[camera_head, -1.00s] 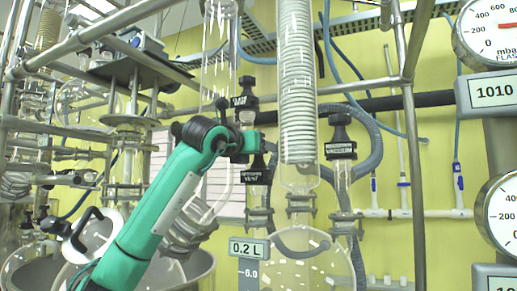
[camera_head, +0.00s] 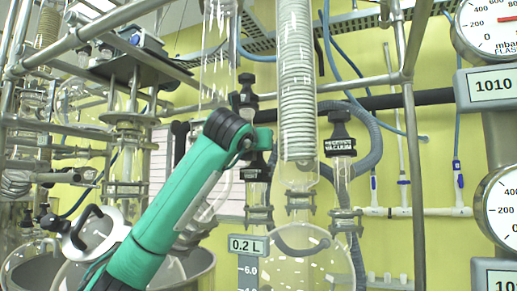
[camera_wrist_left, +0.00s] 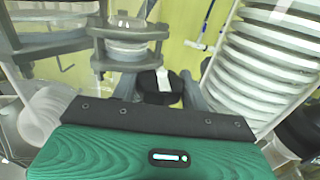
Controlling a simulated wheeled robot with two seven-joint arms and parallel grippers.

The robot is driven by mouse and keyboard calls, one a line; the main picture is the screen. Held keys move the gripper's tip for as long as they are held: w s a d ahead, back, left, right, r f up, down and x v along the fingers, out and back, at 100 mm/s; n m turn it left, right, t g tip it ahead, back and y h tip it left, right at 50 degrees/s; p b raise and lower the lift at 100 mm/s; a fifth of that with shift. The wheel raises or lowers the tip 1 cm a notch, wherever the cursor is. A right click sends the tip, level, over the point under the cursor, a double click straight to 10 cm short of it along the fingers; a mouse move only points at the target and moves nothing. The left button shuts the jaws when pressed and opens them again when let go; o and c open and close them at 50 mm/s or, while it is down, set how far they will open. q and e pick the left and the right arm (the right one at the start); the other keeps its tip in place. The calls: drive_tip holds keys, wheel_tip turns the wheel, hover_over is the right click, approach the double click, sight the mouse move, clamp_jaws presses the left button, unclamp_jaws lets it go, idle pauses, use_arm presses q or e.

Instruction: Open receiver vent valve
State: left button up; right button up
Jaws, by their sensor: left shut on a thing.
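My left arm comes in from the lower left in the head view. Its gripper (camera_head: 262,140) is at the top of the receiver vent valve (camera_head: 257,172), a glass neck with a black labelled collar in front of the receiver. The valve's top is partly hidden behind the gripper. In the left wrist view, a black knob (camera_wrist_left: 160,90) with a white mark sits close in front of the green gripper body, beside grey finger parts. The gripper is shut on this knob. The label's words are too small to read surely. My right gripper is not in view.
A second black-capped valve (camera_head: 340,145), labelled vacuum, stands just to the right. The coiled glass condenser (camera_head: 297,85) rises between them. Another black cap (camera_head: 243,95) is close above my gripper. Metal frame bars (camera_head: 408,130) and round gauges (camera_head: 500,215) stand at the right.

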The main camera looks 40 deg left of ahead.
use_arm(q)
drive_tip(key=n+y, duration=0.1)
drive_tip(key=n+g+y, duration=0.1)
drive_tip(key=y, duration=0.1)
drive_tip(key=n+g+y, duration=0.1)
drive_tip(key=shift+w+d+f+y, duration=0.1)
drive_tip(key=shift+d+y, duration=0.15)
drive_tip(key=shift+y, duration=0.15)
drive_tip(key=shift+o, duration=0.2)
drive_tip(key=shift+s+a+n+g+y, duration=0.15)
drive_tip(key=shift+s+n+g+y, duration=0.2)
drive_tip(key=shift+n+g+y, duration=0.5)
drive_tip(key=shift+o, duration=0.2)
drive_tip(key=o, duration=0.7)
drive_tip(key=shift+r, duration=0.2)
